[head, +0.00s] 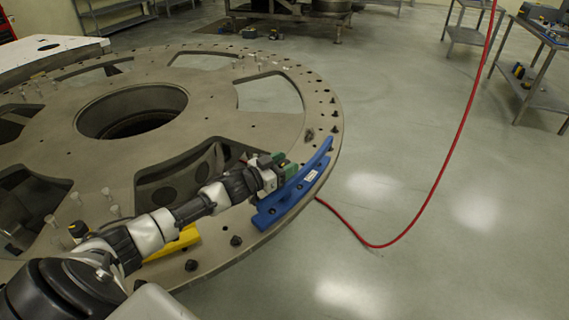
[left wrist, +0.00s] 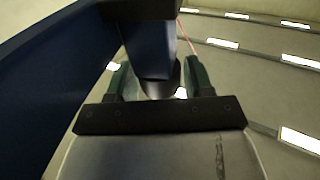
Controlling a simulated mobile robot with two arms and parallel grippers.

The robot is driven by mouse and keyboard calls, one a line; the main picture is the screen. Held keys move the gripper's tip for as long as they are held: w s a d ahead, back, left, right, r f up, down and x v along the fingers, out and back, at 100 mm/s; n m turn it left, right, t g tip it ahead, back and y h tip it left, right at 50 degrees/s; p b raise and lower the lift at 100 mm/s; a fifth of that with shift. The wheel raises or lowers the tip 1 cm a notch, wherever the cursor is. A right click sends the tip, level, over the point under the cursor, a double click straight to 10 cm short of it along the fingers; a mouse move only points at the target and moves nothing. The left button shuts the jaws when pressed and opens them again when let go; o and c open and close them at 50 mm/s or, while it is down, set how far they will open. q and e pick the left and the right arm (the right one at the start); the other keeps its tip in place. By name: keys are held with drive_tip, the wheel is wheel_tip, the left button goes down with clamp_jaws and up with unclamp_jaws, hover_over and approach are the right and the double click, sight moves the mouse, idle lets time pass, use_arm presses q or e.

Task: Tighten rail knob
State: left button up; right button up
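A curved blue rail (head: 312,178) with a small white label lies along the near right rim of the round grey turret plate (head: 326,95). My left gripper (head: 285,165) reaches over the plate to the rail's inner side, its green fingers close against it. In the left wrist view the two green fingers (left wrist: 158,82) stand apart, with a dark blue piece (left wrist: 150,55) and a dark rounded end between them. I see no clear contact of the fingers with it. I cannot make out the rail knob for certain. My right gripper is not in view.
A red hose (head: 437,175) hangs down and runs along the floor to the plate's edge. A yellow part (head: 180,243) lies on the plate beneath my left arm. Dark bolts (head: 236,241) stand along the rim. The floor at the right is clear; metal tables (head: 530,75) stand beyond.

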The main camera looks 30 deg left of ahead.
use_arm(q)
drive_tip(key=c, duration=0.6)
drive_tip(key=shift+m+g+h+b, duration=0.4)
drive_tip(key=shift+m+h, duration=0.4)
drive_tip(key=shift+h, duration=0.2)
drive_tip(key=o, duration=0.9)
drive_tip(key=b+v, duration=0.1)
drive_tip(key=v, duration=0.9)
drive_tip(key=shift+s+a+b, duration=0.25)
drive_tip(key=shift+s+b, duration=0.1)
drive_tip(key=shift+b, duration=0.05)
